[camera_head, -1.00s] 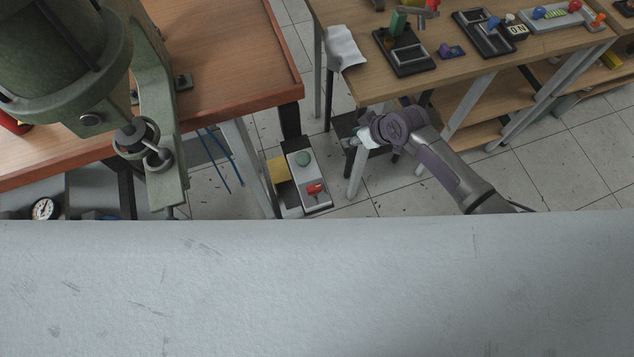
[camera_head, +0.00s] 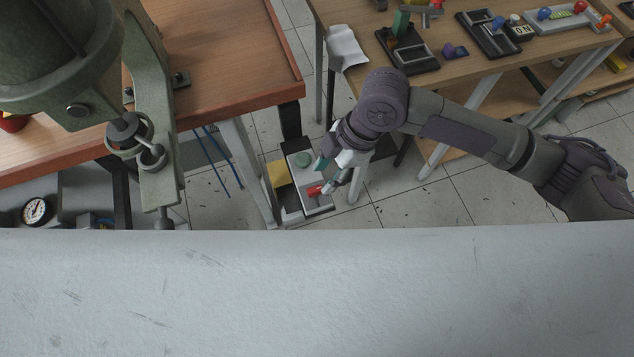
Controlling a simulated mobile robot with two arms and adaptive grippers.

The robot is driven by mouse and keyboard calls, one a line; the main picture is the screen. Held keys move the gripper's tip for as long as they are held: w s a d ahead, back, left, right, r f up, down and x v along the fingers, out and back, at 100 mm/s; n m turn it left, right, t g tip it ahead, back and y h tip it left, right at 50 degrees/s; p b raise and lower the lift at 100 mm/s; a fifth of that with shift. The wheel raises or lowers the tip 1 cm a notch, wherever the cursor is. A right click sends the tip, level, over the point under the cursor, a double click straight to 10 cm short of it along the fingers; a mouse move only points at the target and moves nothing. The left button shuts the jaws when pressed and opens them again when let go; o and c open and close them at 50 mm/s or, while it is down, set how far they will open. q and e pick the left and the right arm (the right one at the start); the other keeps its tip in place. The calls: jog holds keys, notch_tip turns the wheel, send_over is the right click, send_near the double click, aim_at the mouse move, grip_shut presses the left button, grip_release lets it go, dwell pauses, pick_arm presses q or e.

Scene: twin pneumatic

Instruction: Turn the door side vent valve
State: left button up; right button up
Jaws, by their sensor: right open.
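A small red handle (camera_head: 314,190) sits on a grey control box (camera_head: 297,178) low beside the wooden table's leg; it looks like the vent valve, though no label can be read. My left gripper is not in view.
A green press (camera_head: 160,100) stands on the wooden table (camera_head: 240,75) at left. A workbench (camera_head: 460,75) with several small devices is at upper right. A pale surface (camera_head: 300,300) fills the foreground. Tiled floor (camera_head: 390,207) shows between the tables.

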aim_at(315, 189)
jog(key=shift+x, duration=2.8)
grip_shut()
